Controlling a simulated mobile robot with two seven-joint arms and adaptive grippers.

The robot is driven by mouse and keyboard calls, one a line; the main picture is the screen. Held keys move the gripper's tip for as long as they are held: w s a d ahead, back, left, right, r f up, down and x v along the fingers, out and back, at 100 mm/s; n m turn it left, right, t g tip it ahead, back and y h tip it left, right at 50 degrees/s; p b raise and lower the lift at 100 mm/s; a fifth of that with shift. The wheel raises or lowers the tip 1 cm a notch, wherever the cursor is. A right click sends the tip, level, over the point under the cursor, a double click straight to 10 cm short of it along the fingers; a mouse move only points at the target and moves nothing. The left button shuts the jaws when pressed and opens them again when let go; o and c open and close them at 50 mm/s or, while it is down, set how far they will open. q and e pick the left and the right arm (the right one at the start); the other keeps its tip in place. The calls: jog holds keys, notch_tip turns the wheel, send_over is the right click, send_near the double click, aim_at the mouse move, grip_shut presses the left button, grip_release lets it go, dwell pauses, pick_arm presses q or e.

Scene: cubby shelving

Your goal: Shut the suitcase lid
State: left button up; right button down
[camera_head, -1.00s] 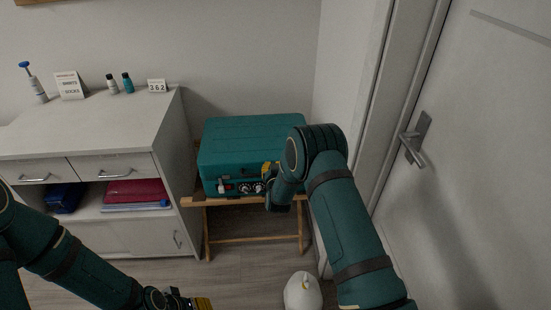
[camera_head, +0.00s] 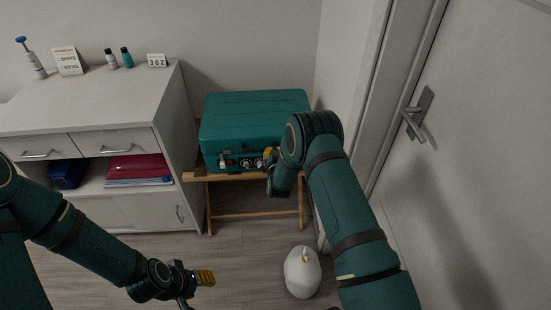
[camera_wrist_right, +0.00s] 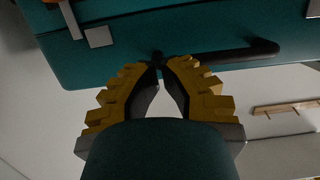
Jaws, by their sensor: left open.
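The teal suitcase (camera_head: 255,115) sits on a wooden folding stand. Its lid lies flat over the body, and I see no clear gap between them. Its front has latches and a dark handle, partly hidden by my right arm. My right gripper (camera_head: 270,158) is at the suitcase front, mostly hidden by its own wrist. In the right wrist view, the right gripper (camera_wrist_right: 168,68) has its yellow-padded fingertips together at the suitcase front (camera_wrist_right: 120,55), just by the dark handle (camera_wrist_right: 235,52). I see nothing between them. My left gripper (camera_head: 198,280) is open, low over the floor, away from the suitcase.
A grey-white cabinet (camera_head: 90,105) with small bottles and cards stands left of the suitcase. The wooden stand (camera_head: 208,205) has open legs. A white rounded object (camera_head: 302,272) is on the floor. A door with a handle (camera_head: 415,118) is at the right.

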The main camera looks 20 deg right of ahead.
jog(key=s+a+f+g+y, duration=0.1)
jog(key=s+a+g, duration=0.3)
jog(key=s, duration=0.8)
jog(key=s+a+f+g+y, duration=0.1)
jog(key=s+a+g+y, duration=0.3)
jog(key=s, duration=0.9)
jog(key=s+a+f+n+g+y, duration=0.1)
jog(key=s+a+g, duration=0.4)
jog(key=s, duration=0.8)
jog(key=shift+a+y, duration=0.15)
jog(key=shift+y, duration=0.75)
jog(key=shift+w, duration=0.1)
